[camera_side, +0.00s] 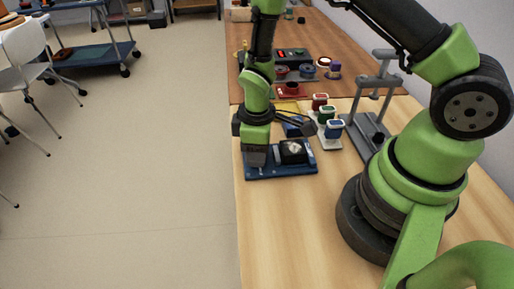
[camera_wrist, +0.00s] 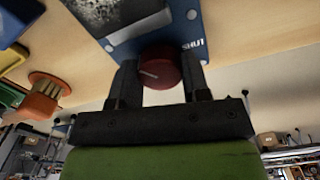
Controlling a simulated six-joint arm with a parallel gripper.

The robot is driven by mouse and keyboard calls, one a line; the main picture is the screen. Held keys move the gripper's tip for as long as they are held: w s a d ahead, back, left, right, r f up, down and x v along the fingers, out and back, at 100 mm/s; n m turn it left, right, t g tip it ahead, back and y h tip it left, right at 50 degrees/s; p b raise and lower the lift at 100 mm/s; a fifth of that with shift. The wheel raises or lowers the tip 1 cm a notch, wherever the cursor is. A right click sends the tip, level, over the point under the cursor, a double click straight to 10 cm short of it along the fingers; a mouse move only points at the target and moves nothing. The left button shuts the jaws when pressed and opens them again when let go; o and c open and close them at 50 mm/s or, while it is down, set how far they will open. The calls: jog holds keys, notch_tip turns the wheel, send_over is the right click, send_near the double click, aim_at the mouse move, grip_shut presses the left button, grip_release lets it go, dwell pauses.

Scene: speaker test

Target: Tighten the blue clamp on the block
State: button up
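The blue clamp (camera_side: 283,172) is a flat blue fixture on the wooden table. A dark block (camera_side: 293,151) with a pale round patch sits on it; part of a speckled dark block (camera_wrist: 112,14) with a light edge shows in the wrist view. A red knob (camera_wrist: 160,68) with a white line is on the clamp's blue plate (camera_wrist: 184,16), beside the word SHUT. My gripper (camera_side: 256,160) points down at the clamp's left end. In the wrist view its dark fingers (camera_wrist: 160,82) flank the knob and appear to touch both sides. The side view hides the knob.
Red, green and blue-topped pieces (camera_side: 327,114) stand on a white holder behind the clamp. A grey press-like stand (camera_side: 371,120) is to the right. A dark box (camera_side: 289,56) and small items are farther back. The front table is clear.

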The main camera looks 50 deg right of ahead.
jog(key=shift+c, duration=1.4)
jog(key=shift+m, duration=0.3)
jog(key=m, duration=0.3)
jog(key=shift+m, duration=1.9)
jog(key=o, duration=0.9)
jog(key=shift+o, duration=0.2)
